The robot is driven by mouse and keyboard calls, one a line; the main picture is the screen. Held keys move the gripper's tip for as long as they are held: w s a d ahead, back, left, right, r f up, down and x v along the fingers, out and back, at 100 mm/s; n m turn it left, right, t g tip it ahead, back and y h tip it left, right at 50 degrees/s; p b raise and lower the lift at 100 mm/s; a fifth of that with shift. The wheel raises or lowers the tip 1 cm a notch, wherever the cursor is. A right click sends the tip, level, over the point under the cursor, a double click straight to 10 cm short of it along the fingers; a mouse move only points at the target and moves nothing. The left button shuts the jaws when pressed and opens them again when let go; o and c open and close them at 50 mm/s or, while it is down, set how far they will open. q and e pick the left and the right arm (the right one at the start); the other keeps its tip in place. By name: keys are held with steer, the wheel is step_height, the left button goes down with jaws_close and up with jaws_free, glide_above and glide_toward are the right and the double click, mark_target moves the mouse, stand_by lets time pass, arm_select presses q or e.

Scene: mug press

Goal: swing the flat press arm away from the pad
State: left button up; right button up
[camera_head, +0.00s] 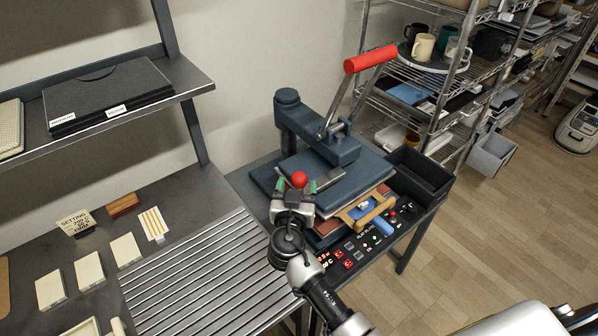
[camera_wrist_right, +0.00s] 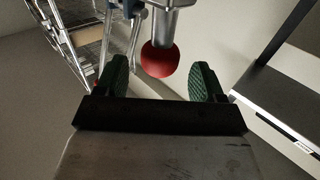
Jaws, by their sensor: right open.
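The press has a dark blue-grey arm (camera_head: 318,138) running from a post at the back to a flat blue plate (camera_head: 345,182). The plate lies over the base, so the pad under it is mostly hidden. A red ball knob (camera_head: 299,179) stands at the plate's near left corner. My right gripper (camera_head: 297,187) is open, with its green fingertips on either side of the knob. In the right wrist view the red knob (camera_wrist_right: 158,59) is between the open fingers, with gaps visible at both sides. My left gripper is not in view.
A lever with a red grip (camera_head: 370,59) rises above the press. A control panel (camera_head: 360,245) lies in front and a black bin (camera_head: 418,175) at the right. A ribbed metal rack (camera_head: 205,280) is at the left. A wire shelf with mugs (camera_head: 423,46) stands behind.

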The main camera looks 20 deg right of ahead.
steer(key=shift+p+x, duration=0.35)
steer(key=shift+x, duration=1.2)
steer(key=shift+c, duration=0.2)
steer(key=shift+d, duration=0.1)
steer(key=c, duration=1.2)
